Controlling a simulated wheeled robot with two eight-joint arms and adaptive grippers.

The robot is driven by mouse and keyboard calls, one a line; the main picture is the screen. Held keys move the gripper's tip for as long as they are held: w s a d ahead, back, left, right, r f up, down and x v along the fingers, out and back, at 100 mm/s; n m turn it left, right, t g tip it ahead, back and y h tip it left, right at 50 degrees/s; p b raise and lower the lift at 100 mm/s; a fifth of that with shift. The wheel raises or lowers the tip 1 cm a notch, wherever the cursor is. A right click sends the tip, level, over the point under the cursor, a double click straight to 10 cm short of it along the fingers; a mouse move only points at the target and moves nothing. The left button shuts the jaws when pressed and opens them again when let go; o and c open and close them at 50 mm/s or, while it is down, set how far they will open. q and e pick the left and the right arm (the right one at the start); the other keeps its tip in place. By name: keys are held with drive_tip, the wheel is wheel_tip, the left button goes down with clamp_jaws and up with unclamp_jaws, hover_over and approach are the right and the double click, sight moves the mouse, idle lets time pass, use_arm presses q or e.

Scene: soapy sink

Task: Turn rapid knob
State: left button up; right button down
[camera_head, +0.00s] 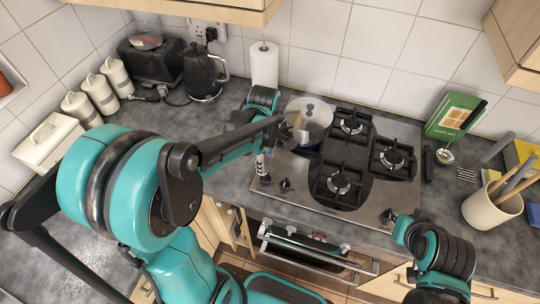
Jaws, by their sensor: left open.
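The gas hob (310,190) is a steel plate with black grates and several burners. Two dark knobs stand at its front left, one (265,180) nearer the corner and one (286,185) to its right. Another knob (389,215) shows at the front right. I cannot read which is the rapid knob. My left arm crosses from the left, and its gripper (262,165) is small in view, open, just behind the front-left knobs. I cannot tell whether it touches one. My right arm is at the lower right, partly over the hob's front-right edge; its gripper cannot be made out.
A steel pot (310,120) stands on the rear-left burner, close to my left arm. A kettle (203,75) and paper roll (264,66) stand behind. A utensil pot (490,205) is at the right. The oven (315,250) below has its handle standing out in front.

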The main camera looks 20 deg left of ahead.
sight(265, 178)
use_arm(q)
wheel_tip(265, 178, down, 8)
drive_tip(key=shift+r+b, duration=0.15)
drive_tip(key=shift+b, duration=1.05)
drive_tip(key=shift+s, duration=0.1)
